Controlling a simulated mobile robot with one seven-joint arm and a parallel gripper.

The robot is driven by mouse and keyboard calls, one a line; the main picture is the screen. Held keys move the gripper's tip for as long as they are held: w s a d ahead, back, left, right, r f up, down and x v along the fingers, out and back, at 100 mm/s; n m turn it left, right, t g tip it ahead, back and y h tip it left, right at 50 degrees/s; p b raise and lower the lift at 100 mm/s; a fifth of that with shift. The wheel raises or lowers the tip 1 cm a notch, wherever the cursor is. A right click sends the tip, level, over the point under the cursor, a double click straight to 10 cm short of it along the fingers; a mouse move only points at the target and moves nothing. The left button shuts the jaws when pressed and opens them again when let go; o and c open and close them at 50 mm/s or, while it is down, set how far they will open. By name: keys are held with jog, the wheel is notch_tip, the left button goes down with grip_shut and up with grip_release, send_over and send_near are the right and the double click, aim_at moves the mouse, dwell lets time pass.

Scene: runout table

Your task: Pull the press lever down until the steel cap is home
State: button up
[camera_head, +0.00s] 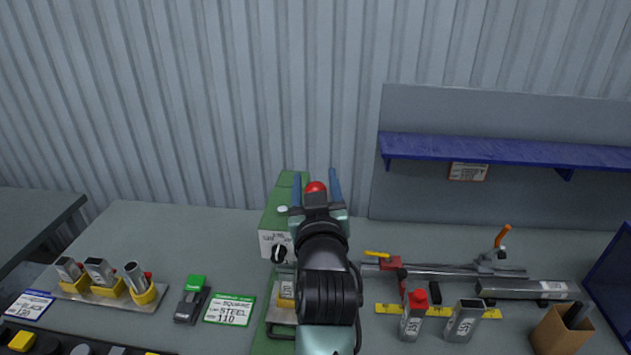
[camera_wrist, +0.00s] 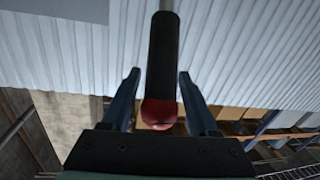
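The press (camera_head: 272,222) is a green body with a pale front panel and a black dial, in the middle of the bench. Its lever ends in a red knob (camera_head: 316,187). In the wrist view the lever's black grip (camera_wrist: 162,55) and red knob (camera_wrist: 159,112) stand between my fingers. My gripper (camera_head: 315,176) is open around the lever end, and gaps show on both sides in the wrist view (camera_wrist: 160,75). A labelled part in a yellow holder (camera_head: 286,287) shows low on the press, partly behind my arm. I cannot make out the steel cap.
At left are a tray of tube samples (camera_head: 110,292), a green-topped stapler-like tool (camera_head: 191,298) and a sign reading SQUARE STEEL 110 (camera_head: 230,310). At right are a clamp rail (camera_head: 440,270), a red-capped bottle (camera_head: 412,318), a grey container (camera_head: 464,320) and a cardboard box (camera_head: 560,333). A blue shelf (camera_head: 500,150) hangs behind.

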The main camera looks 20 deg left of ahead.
grip_shut()
dwell(1.2)
